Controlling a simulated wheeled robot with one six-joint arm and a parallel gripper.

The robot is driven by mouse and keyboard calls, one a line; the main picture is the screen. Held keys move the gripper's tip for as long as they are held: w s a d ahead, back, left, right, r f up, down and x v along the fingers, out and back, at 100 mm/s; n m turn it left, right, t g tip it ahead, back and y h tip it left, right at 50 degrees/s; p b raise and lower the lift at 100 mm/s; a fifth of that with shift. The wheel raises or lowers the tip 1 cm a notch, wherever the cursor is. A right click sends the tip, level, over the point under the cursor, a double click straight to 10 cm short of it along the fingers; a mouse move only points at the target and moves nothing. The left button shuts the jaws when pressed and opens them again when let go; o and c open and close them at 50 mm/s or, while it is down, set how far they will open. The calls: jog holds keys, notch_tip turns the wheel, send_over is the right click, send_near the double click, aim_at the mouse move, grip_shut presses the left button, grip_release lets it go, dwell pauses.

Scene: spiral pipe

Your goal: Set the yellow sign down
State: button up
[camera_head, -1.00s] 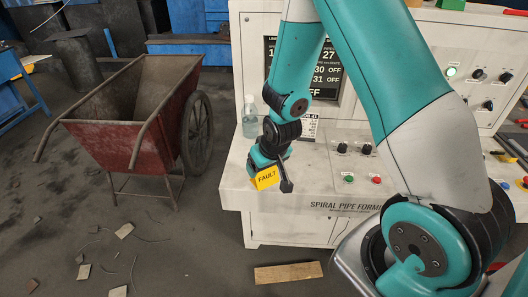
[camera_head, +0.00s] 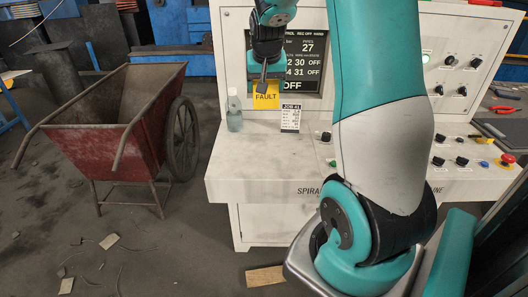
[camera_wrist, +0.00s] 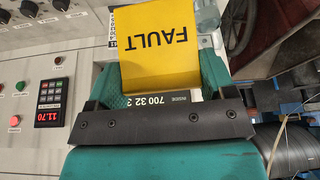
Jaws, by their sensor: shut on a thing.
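The yellow sign (camera_head: 265,97) reads FAULT and hangs upright below my gripper (camera_head: 264,83) in the head view. It is in front of the lower part of the machine's display (camera_head: 305,66), above the white console ledge (camera_head: 250,155). In the wrist view the sign (camera_wrist: 155,45) fills the top middle with its text upside down. My gripper (camera_wrist: 165,97) is shut on the sign's near edge there. The exact grip contact is partly hidden by the dark finger bar.
A clear bottle (camera_head: 234,110) and a job card (camera_head: 290,116) stand on the ledge near the sign. Knobs and buttons (camera_head: 462,161) sit at the right. A red wheelbarrow (camera_head: 125,125) stands on the left floor. The ledge's front left is bare.

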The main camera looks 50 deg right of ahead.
jog(key=shift+s+d+r+m, duration=0.25)
jog(key=shift+s+d+r, duration=0.15)
jog(key=shift+d, duration=0.15)
jog(key=shift+s+d+r+m, duration=0.25)
jog(key=shift+s+d+r, duration=0.15)
jog(key=shift+d, duration=0.15)
notch_tip(320, 180, down, 20)
jog(key=shift+r+p, duration=0.25)
jog(key=shift+p, duration=0.7)
